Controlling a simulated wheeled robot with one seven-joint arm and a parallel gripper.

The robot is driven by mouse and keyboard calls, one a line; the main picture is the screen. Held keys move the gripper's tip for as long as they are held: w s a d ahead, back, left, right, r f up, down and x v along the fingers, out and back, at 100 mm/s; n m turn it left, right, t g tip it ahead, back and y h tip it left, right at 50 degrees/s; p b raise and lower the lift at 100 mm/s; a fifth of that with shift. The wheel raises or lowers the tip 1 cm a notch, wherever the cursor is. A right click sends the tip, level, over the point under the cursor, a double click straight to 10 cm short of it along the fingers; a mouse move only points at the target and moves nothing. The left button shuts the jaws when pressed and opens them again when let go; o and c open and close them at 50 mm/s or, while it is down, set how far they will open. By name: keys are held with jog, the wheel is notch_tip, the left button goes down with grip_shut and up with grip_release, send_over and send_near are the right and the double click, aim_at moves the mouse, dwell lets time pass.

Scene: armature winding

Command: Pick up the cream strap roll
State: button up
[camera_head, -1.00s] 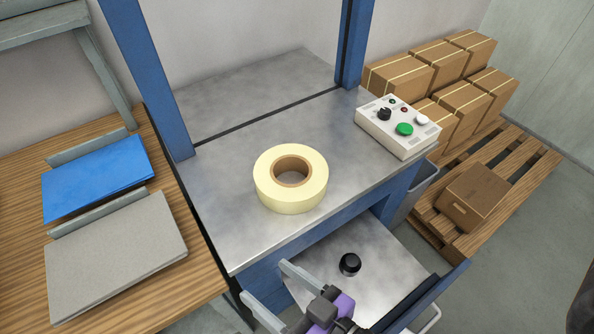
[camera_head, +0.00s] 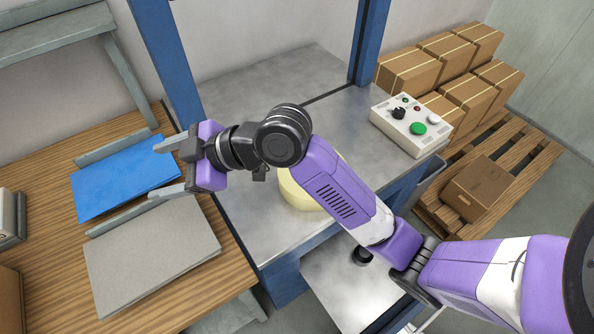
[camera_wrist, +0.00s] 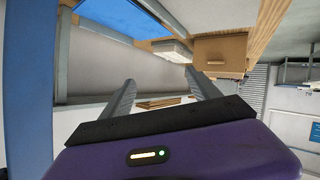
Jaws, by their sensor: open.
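The cream strap roll (camera_head: 302,196) lies flat on the grey metal table (camera_head: 237,205) of the blue-framed machine. In the head view my arm crosses in front of it and hides most of it, including its core. My gripper (camera_head: 142,168) is to the left of the roll, over the wooden bench and near the blue folder. Its two fingers are spread apart with nothing between them. They also show open and empty in the wrist view (camera_wrist: 160,95). The roll is not seen in the wrist view.
Blue machine posts (camera_head: 165,65) rise behind and left of the roll. A control box (camera_head: 410,125) with buttons stands at the table's right edge. A blue folder (camera_head: 120,185) and a grey one (camera_head: 150,250) lie on the wooden bench (camera_head: 50,265). Cartons (camera_head: 440,60) are stacked at back right.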

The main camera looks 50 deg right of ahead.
jog(key=s+d+f+n+g+h, duration=0.1)
jog(key=s+d+f+g+h, duration=0.1)
jog(key=s+d, duration=0.4)
jog(key=s+d+f+n+g+h+p, duration=0.1)
jog(key=s+d+f+g, duration=0.3)
jog(key=d, duration=0.7)
jog(key=s+d+f+n+g+h+p, duration=0.1)
jog(key=s+d+f+g+h, duration=0.2)
jog(key=s+d+f, duration=0.3)
jog(key=shift+s+d+f+n+g, duration=0.15)
jog(key=shift+s+d+n+g, duration=0.1)
jog(key=shift+s+d, duration=0.65)
jog(key=shift+s+d+f+n+g, duration=0.15)
jog(key=shift+s+d+g, duration=0.1)
jog(key=shift+s+d, duration=0.55)
jog(key=shift+d+f, duration=0.2)
jog(key=shift+f, duration=0.9)
jog(key=shift+w+a+f+p, duration=0.1)
jog(key=shift+f+p, duration=0.3)
jog(key=shift+f, duration=1)
jog(key=shift+a+f+p, duration=0.1)
jog(key=shift+f+p, duration=0.25)
jog(key=shift+f, duration=1)
grip_shut()
jog(key=shift+w+r, duration=0.1)
